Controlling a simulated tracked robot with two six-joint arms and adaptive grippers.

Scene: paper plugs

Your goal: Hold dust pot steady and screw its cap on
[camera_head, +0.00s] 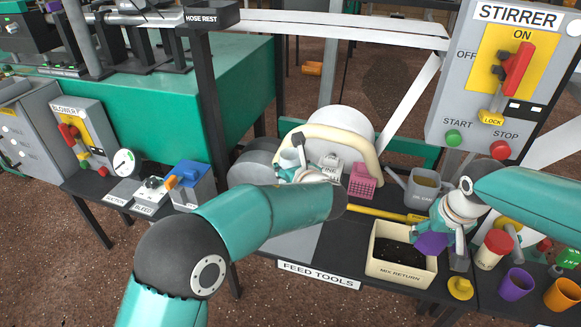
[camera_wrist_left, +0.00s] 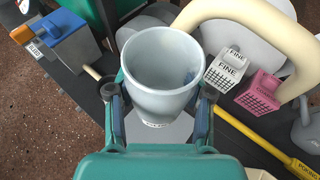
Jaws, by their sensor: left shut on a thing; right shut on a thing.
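My left gripper (camera_head: 303,174) is shut on a pale grey cup (camera_wrist_left: 163,85), one finger on each side of it. In the left wrist view the cup is open at the top and looks empty; it partly shows in the head view (camera_head: 291,159). My right gripper (camera_head: 446,222) is shut on a purple cup (camera_head: 431,243) over the cream tray marked MIX RETURN (camera_head: 401,271). A cream pot with a red top (camera_head: 493,249) stands right of the tray. A round yellow cap-like piece (camera_head: 460,288) lies in front of it. I cannot tell which is the dust pot.
White FINE (camera_head: 329,165) and pink (camera_head: 362,182) baskets stand by a cream curved tube (camera_head: 365,146). A grey can (camera_head: 423,187), yellow bar (camera_head: 385,214), purple cup (camera_head: 516,285) and orange cup (camera_head: 562,294) are also on the table. The STIRRER panel (camera_head: 500,80) rises behind.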

